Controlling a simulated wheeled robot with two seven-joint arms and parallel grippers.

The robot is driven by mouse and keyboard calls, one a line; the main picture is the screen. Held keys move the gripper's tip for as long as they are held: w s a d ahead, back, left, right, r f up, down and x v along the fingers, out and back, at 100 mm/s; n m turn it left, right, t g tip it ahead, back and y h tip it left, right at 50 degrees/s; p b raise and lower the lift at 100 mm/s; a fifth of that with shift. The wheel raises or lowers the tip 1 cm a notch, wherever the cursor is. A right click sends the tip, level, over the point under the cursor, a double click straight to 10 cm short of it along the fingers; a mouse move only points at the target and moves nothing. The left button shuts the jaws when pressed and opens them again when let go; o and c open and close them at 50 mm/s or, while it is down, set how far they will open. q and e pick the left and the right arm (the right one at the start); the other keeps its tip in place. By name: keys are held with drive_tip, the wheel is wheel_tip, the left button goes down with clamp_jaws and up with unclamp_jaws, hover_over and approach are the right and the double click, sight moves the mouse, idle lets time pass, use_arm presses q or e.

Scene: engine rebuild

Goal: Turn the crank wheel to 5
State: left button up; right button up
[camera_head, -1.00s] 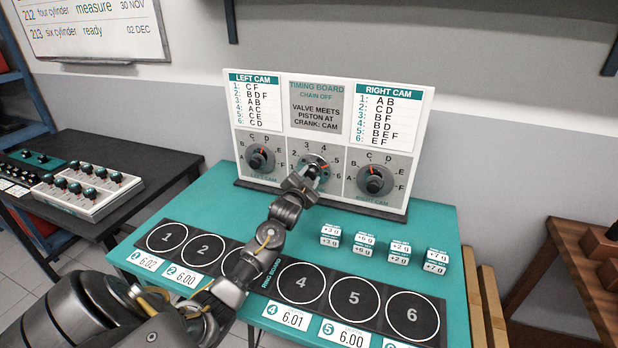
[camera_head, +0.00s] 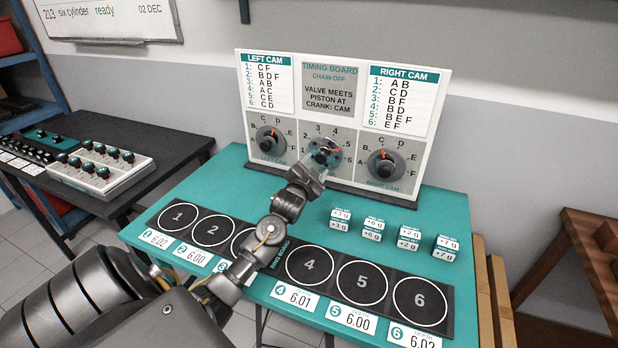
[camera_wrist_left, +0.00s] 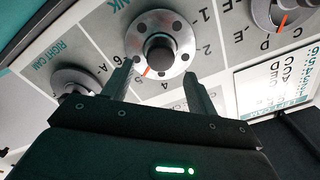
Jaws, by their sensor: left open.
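The crank wheel (camera_head: 324,152) is a grey disc with holes and a dark central knob, in the middle of the timing board (camera_head: 330,97). It also shows upside down in the wrist view (camera_wrist_left: 160,42). Its orange mark points close to the 5, slightly toward the 4 as seen there. My left gripper (camera_head: 316,170) is in front of the wheel, below it in the head view. In the wrist view its fingers (camera_wrist_left: 158,75) are spread, with nothing between them, and seem apart from the wheel. My right gripper is not in view.
The left cam dial (camera_head: 270,139) and right cam dial (camera_head: 384,163) flank the wheel closely. Several small weight blocks (camera_head: 374,230) stand on the teal table (camera_head: 205,180), behind the ring board (camera_head: 337,278). A side table with a knobbed box (camera_head: 103,170) stands at left.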

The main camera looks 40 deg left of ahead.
use_arm(q)
drive_tip(key=v, duration=0.6)
drive_tip(key=shift+s+b, duration=0.15)
drive_tip(key=shift+b, duration=0.3)
drive_tip(key=shift+d, duration=0.1)
